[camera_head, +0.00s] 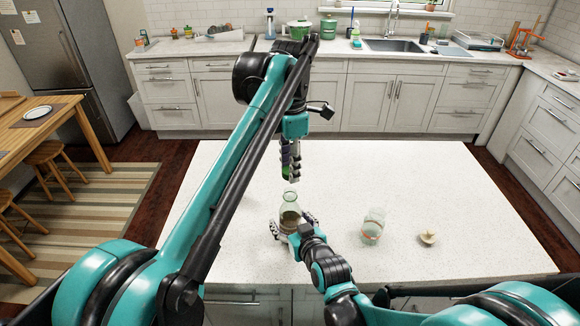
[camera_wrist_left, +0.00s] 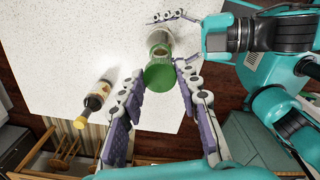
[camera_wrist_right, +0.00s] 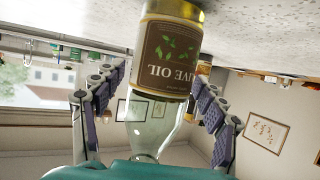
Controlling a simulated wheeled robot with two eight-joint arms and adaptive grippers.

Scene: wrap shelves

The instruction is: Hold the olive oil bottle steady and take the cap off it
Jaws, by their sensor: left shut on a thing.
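The olive oil bottle (camera_head: 290,216), clear glass with a brown label, stands upright on the white counter; its label shows in the right wrist view (camera_wrist_right: 165,58). Its neck looks bare there. My left gripper (camera_head: 290,176) is directly above the bottle, shut on the green cap (camera_wrist_left: 159,74), which is apart from the neck. The cap hides part of the bottle (camera_wrist_left: 160,45) in the left wrist view. My right gripper (camera_head: 292,224) is low on the counter with its fingers on either side of the bottle. I cannot tell whether both fingers touch it.
A clear glass jar (camera_head: 373,226) and a garlic bulb (camera_head: 428,237) stand on the counter (camera_head: 430,175) to the right. Another bottle with a yellow cap (camera_wrist_left: 95,98) shows in the left wrist view. The counter's far right is clear.

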